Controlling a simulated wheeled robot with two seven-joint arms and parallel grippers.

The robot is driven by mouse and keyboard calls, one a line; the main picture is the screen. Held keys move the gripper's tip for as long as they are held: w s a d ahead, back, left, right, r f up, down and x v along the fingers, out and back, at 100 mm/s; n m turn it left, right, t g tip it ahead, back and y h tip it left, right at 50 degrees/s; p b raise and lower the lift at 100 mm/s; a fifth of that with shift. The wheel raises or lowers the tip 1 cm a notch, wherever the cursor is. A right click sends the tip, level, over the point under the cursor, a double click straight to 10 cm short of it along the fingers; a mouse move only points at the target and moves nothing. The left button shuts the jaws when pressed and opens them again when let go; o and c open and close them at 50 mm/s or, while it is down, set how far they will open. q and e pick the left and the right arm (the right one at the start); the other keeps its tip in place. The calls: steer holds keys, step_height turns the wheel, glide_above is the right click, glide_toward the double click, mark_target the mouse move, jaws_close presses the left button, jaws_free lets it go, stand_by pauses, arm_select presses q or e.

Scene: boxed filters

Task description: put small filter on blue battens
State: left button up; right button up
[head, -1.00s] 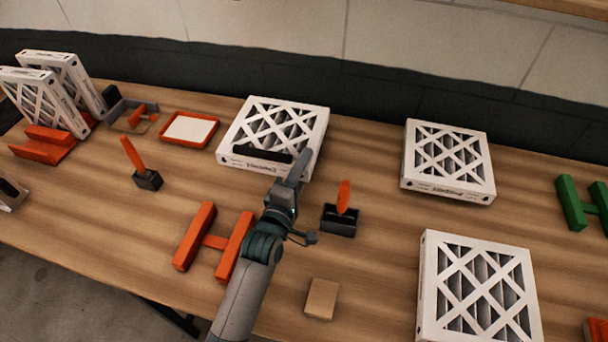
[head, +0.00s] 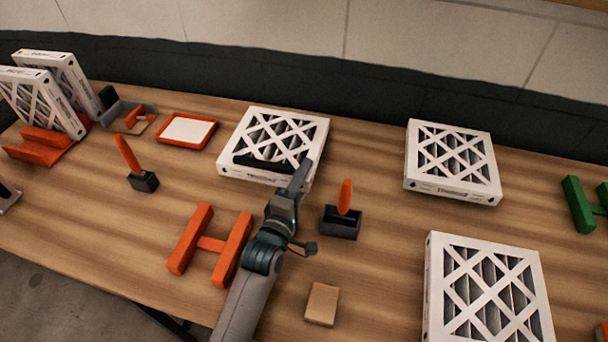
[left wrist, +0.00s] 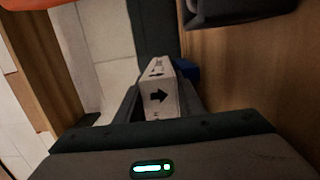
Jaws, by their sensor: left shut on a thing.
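My left gripper (head: 282,170) is shut on the near edge of a white-framed filter (head: 275,137) with dark pleats and a white lattice, at the back middle of the table. One dark finger lies over the filter's top and the other shows at its right edge. In the left wrist view the filter's white side (left wrist: 158,93) with a black arrow is between the fingers. A small blue piece (left wrist: 187,69) shows behind it; most of it is hidden, so I cannot tell whether the filter touches it. My right gripper is not in view.
Other filters lie at right (head: 453,162) and front right (head: 487,290); two lean in an orange rack (head: 42,145). Orange battens (head: 211,243), a dark holder with an orange handle (head: 341,222), a tan block (head: 322,304) and an orange-rimmed tray (head: 165,139) surround the arm. Green battens (head: 578,205) stand far right.

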arm_select(q)
steer(key=shift+f, duration=0.25)
steer(key=o, duration=1.1)
steer(key=shift+r, duration=0.65)
steer(key=b+v, duration=0.2)
steer(key=v, duration=0.8)
steer(key=shift+s+a+f, duration=0.1)
steer(key=shift+s+f, duration=0.05)
steer(key=shift+s, duration=0.05)
steer(key=shift+b+v, duration=0.4)
steer(key=shift+v, duration=0.4)
